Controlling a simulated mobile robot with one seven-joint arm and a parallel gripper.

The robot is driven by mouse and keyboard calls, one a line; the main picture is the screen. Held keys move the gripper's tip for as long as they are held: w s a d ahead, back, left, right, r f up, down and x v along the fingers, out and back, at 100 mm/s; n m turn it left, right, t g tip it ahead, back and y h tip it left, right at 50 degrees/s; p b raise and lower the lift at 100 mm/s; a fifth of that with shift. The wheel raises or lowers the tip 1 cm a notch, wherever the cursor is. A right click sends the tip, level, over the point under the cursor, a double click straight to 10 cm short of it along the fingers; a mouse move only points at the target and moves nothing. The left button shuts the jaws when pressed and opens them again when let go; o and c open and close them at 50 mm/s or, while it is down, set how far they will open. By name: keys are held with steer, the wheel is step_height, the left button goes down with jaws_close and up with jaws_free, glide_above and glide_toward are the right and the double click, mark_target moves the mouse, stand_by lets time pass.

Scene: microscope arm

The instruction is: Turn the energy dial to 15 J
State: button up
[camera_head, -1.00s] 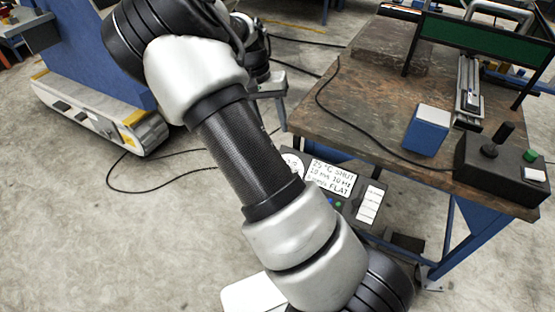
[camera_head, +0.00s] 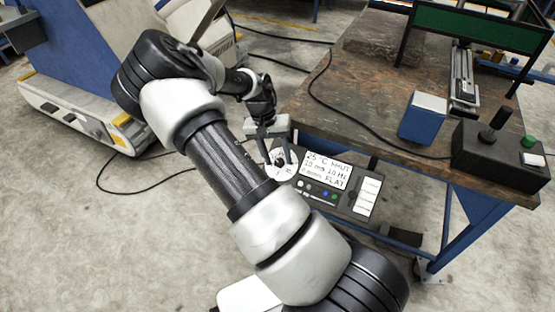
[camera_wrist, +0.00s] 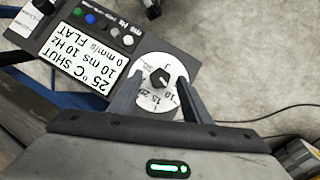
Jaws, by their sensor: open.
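The energy dial is a white round scale with a small black knob (camera_wrist: 161,77) at its middle. Numbers including 10, 15 and 20 show on the scale in the wrist view. In the head view the dial (camera_head: 281,171) sits at the left end of a dark control panel (camera_head: 325,192). My gripper (camera_wrist: 153,98) is open, its two dark fingers on either side of the dial's lower part in the wrist view. The knob lies between and just beyond the fingertips; I cannot tell whether they touch it. In the head view my gripper (camera_head: 277,158) is over the dial.
A black cable crosses the bench.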

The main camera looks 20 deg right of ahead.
steer(key=shift+f, duration=0.3)
steer(key=c, duration=1)
steer(key=shift+c, duration=0.2)
steer(key=m, duration=0.1)
steer(key=m+t+y+b, duration=0.1)
steer(key=m+y, duration=0.1)
steer(key=m, duration=0.1)
steer(key=shift+s+d+t, duration=0.2)
steer(key=shift+d+t, duration=0.05)
steer(key=shift+t, duration=0.15)
steer(key=shift+s+d+m+t+y+b, duration=0.15)
steer(key=shift+m+t+y+b, duration=0.55)
steer(key=shift+m+b, duration=1.05)
steer(key=shift+t, duration=0.3)
